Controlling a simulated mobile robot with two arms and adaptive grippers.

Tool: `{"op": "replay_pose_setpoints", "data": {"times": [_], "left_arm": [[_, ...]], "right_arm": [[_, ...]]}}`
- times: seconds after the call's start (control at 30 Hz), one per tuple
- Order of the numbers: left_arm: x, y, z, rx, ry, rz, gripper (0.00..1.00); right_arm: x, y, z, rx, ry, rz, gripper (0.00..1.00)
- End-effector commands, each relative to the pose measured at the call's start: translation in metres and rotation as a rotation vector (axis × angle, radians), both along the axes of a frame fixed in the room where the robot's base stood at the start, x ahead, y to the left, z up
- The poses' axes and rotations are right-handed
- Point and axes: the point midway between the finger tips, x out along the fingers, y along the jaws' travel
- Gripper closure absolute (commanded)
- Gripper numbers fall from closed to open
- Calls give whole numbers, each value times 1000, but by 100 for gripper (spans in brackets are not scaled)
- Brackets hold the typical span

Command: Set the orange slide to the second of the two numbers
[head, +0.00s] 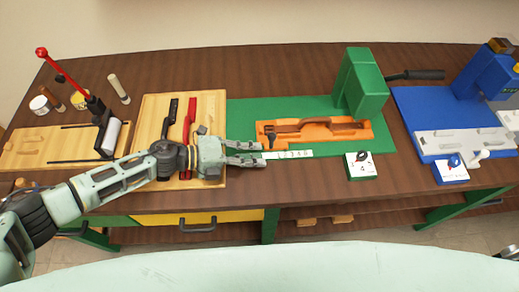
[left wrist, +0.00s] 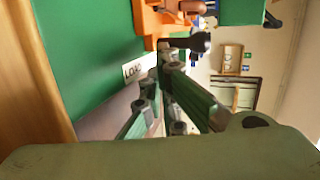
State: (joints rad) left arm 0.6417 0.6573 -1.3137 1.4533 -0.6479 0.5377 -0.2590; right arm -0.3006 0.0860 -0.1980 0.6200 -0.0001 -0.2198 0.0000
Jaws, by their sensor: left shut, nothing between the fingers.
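The orange slide (head: 345,134) lies on the green base (head: 245,113) beside the green press head (head: 361,84). A dark knob (head: 271,138) stands at its left end, and a white number strip (head: 295,154) runs along its front. My left gripper (head: 262,153) is shut and empty, with its fingertips at the strip's left end, just in front of the knob. In the left wrist view, the orange slide (left wrist: 172,24) and dark knob (left wrist: 200,42) lie beyond my fingertips (left wrist: 160,76). A white label (left wrist: 133,71) is beside them.
A wooden board (head: 155,107) with black and red tools lies under my left arm. A blue fixture (head: 450,122) stands at the right.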

Motion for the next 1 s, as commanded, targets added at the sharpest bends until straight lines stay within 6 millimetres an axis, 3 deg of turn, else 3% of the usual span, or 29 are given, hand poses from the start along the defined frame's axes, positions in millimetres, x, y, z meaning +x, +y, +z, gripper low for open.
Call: {"op": "replay_pose_setpoints", "data": {"times": [0.17,0.4,0.57,0.77,1.0], "left_arm": [[2,-15,0,0,2,2,100],[3,-17,-1,1,2,2,100],[3,-18,-1,0,1,1,100],[3,-37,0,-1,2,1,100],[3,-37,-1,1,1,1,100]], "right_arm": [[0,5,7,6,0,1,100],[0,13,7,14,0,0,100],[0,12,7,14,0,0,100],[0,8,10,9,0,1,100],[0,5,9,6,0,1,100]]}}
